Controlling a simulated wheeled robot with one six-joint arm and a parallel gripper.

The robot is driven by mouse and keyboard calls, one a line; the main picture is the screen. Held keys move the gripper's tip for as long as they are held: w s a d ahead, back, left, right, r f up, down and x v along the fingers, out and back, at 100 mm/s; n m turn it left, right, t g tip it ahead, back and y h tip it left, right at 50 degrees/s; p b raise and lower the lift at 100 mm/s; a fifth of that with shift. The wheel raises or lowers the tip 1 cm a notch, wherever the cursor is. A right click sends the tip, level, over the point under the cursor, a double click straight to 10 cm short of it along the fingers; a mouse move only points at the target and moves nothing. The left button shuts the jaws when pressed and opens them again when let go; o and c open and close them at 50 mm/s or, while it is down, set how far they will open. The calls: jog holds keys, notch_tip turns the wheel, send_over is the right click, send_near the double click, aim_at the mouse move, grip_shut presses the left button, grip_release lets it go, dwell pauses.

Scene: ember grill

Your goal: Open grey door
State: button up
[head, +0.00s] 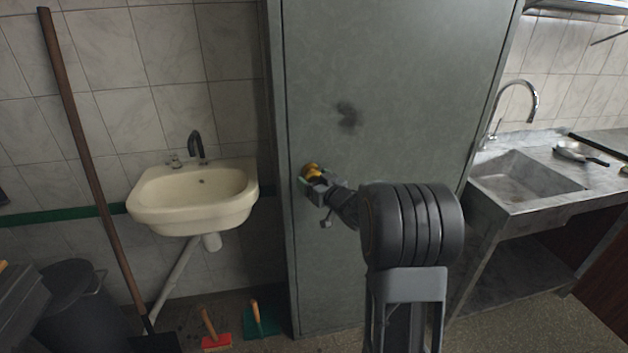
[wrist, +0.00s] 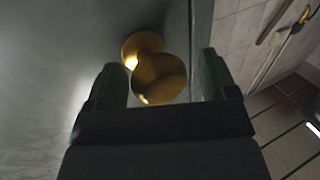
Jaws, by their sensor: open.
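The grey door (head: 400,110) fills the middle of the head view and looks shut in its frame. It has a dark smudge above the knob. A round brass knob (head: 311,169) sits near the door's left edge. In the wrist view the knob (wrist: 158,77) is between the two fingers of my gripper (wrist: 160,85), with a gap on each side. The fingers are open and I see no contact. In the head view my gripper (head: 312,184) is at the knob and partly hides it.
A cream washbasin (head: 190,200) hangs on the tiled wall left of the door. A long wooden handle (head: 90,160) leans there, and small brushes (head: 215,341) lie on the floor. A stone sink (head: 525,175) stands right of the door. Some floor before the door shows bare.

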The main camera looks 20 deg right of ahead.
jog(key=shift+c, duration=0.3)
jog(key=c, duration=1.2)
jog(key=shift+s, duration=0.1)
